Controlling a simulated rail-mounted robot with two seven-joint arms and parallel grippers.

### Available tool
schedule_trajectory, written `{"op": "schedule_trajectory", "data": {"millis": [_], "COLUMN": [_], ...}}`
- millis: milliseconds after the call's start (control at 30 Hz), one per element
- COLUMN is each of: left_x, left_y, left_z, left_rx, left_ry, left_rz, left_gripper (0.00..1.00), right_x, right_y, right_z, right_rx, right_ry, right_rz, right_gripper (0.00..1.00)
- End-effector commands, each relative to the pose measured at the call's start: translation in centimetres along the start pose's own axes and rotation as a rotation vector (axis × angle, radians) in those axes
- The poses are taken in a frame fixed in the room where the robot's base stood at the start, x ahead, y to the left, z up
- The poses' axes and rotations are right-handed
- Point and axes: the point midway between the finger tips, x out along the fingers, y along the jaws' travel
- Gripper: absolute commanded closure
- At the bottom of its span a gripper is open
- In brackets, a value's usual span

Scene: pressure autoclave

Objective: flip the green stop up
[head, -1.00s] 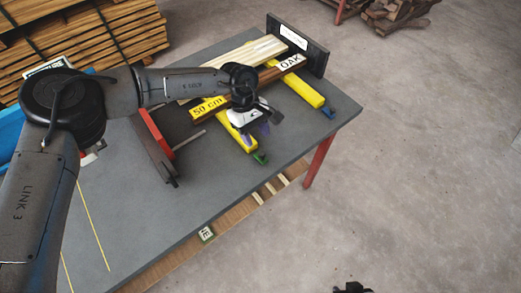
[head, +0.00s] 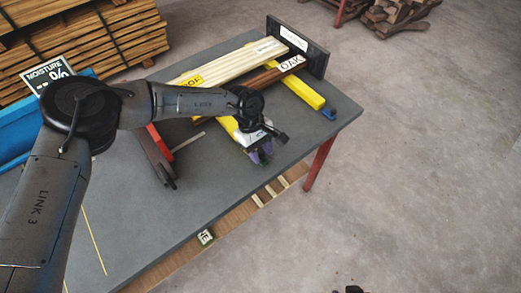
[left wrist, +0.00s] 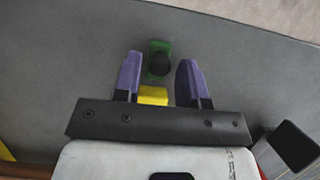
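In the head view, my left gripper (head: 260,157) is over the near end of the near yellow bar and hides the green stop. A small dark part at the bottom edge may be my right gripper (head: 353,289).
Pale boards (head: 235,63) and a dark OAK board (head: 262,78) lie across the yellow bars. The far yellow bar (head: 300,91) ends in a blue stop (head: 329,113). A dark upright plate (head: 305,52) stands behind. The grey table (head: 225,185) is clear in front.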

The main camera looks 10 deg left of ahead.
Motion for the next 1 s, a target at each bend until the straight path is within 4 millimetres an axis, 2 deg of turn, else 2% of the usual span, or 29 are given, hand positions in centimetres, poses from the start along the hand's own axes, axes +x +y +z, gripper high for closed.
{"op": "schedule_trajectory", "data": {"millis": [33,400,767,1000], "left_x": [0.0,0.0,-0.1,-0.5], "left_y": [0.0,0.0,0.0,0.0], "left_z": [0.0,0.0,-0.6,-1.5], "left_rx": [0.0,0.0,-0.004,-0.002], "left_ry": [0.0,0.0,-0.106,-0.287], "left_rz": [0.0,0.0,0.002,0.003], "left_gripper": [0.67,1.0,1.0,1.0], "right_x": [0.0,0.0,0.9,3.0], "right_y": [0.0,0.2,0.1,-0.1], "right_z": [0.0,0.1,0.3,1.0], "right_rx": [-0.001,-0.008,-0.005,0.0], "right_ry": [0.0,-0.001,-0.001,0.0], "right_rz": [0.001,0.006,0.004,0.0], "right_gripper": [0.57,0.57,0.57,0.57]}}
